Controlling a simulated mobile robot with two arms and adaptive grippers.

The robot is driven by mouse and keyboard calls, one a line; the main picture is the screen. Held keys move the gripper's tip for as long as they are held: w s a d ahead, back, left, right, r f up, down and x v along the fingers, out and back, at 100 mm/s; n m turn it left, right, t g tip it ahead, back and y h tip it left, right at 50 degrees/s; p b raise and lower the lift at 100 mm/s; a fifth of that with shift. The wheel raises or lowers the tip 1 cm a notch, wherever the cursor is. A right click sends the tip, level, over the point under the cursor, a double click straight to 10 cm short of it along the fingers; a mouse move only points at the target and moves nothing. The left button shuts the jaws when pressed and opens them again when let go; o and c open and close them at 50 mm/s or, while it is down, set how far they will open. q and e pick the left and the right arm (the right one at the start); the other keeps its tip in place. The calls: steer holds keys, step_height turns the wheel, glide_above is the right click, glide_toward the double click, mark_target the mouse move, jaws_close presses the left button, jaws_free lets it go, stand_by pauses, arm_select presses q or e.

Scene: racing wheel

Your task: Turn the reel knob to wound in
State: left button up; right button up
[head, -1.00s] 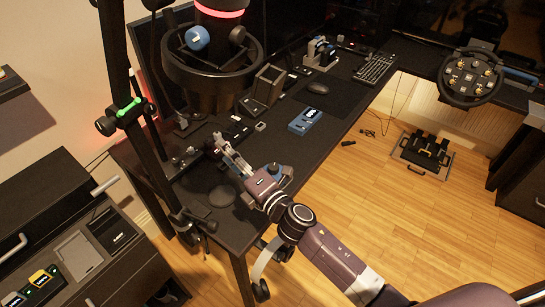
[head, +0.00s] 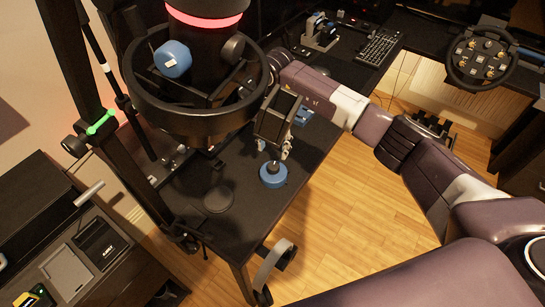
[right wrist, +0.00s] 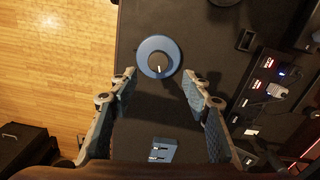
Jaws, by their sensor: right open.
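A blue round base with a black knob (head: 272,173) sits on the black desk (head: 225,240), near its front right edge. In the right wrist view the knob (right wrist: 158,58) shows from above, with a white pointer mark directed down the picture. My right gripper (head: 274,150) points down just above and behind the knob in the head view. In the right wrist view its fingers (right wrist: 158,78) are open and empty, one on each side, with the knob slightly beyond the tips. I see no contact. My left gripper is not in view.
A large black ring-framed telescope-like body (head: 195,90) stands close left of my right arm. A blue box with switches (right wrist: 160,150) lies on the desk. A keyboard (head: 378,47) and a racing wheel (head: 481,58) are farther back. A flat dark disc (head: 218,199) lies left of the knob.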

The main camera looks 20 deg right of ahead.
mark_target(274, 165)
steer(key=shift+s+d+f, duration=0.1)
steer(key=shift+d+f, duration=0.05)
steer(key=shift+f, duration=0.15)
step_height(274, 165, down, 6)
steer(key=shift+f+p, duration=0.1)
steer(key=shift+p, duration=0.8)
steer(key=shift+f, duration=0.35)
steer(key=shift+c, duration=0.3)
